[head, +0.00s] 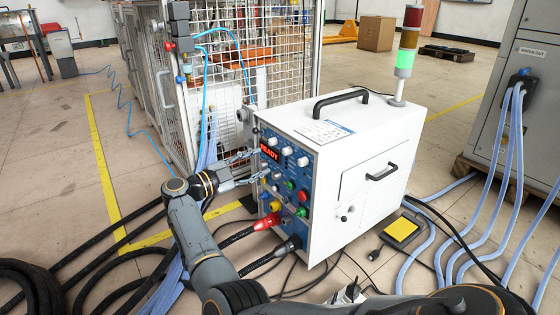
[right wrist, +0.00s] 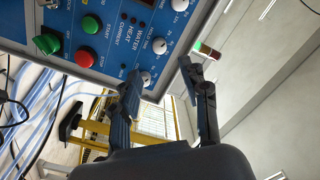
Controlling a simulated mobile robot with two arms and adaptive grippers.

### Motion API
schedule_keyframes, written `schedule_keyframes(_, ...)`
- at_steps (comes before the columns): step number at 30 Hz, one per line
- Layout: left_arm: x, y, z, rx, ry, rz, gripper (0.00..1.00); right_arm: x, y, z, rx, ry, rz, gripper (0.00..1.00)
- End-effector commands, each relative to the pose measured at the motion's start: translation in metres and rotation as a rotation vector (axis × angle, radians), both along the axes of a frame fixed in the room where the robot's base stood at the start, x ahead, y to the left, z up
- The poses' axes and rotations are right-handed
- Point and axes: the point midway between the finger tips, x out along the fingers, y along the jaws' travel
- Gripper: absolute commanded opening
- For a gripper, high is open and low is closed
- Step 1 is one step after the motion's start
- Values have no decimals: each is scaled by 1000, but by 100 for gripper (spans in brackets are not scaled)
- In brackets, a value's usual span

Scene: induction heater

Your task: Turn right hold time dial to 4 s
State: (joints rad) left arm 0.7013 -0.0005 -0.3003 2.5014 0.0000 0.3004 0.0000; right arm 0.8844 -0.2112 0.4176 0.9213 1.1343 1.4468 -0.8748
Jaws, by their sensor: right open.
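The white heater cabinet (head: 345,170) has a blue control panel (head: 285,205) facing left. Several white dials line its upper edge, and the rightmost dial (head: 303,161) also shows in the right wrist view (right wrist: 146,78). Another dial (right wrist: 159,45) sits above it there. Printed marks surround the dials; their pointer settings are too small to read. My right gripper (head: 256,167) is open in front of the panel. In the right wrist view the rightmost dial appears between its fingertips (right wrist: 160,75), nearer the left finger; contact is not evident. My left gripper is not in view.
A red READY display (head: 269,152) and green (right wrist: 90,24) and red (right wrist: 85,57) buttons are on the panel. Thick cables plug in low on it. A wire cage (head: 270,60) stands behind. A signal tower (head: 404,58) glows green. Hoses and cables crowd the floor.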

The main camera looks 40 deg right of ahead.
Motion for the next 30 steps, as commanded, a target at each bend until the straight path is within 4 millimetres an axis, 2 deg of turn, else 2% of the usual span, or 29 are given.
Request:
schedule_keyframes(1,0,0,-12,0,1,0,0,-2,-13,-6,-1,-3,-3,45)
schedule_keyframes(6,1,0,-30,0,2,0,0,-3,-48,-6,-2,-1,-1,45)
schedule_keyframes(12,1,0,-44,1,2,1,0,-5,-75,-4,-1,-1,0,45)
schedule_keyframes(18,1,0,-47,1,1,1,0,-5,-85,-1,-1,1,2,45)
schedule_keyframes(25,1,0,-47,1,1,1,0,-5,-85,0,-1,1,2,45)
schedule_keyframes(26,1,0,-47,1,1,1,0,-5,-85,0,-1,1,2,41)
schedule_keyframes(30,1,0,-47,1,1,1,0,-5,-85,-1,-1,1,2,12)
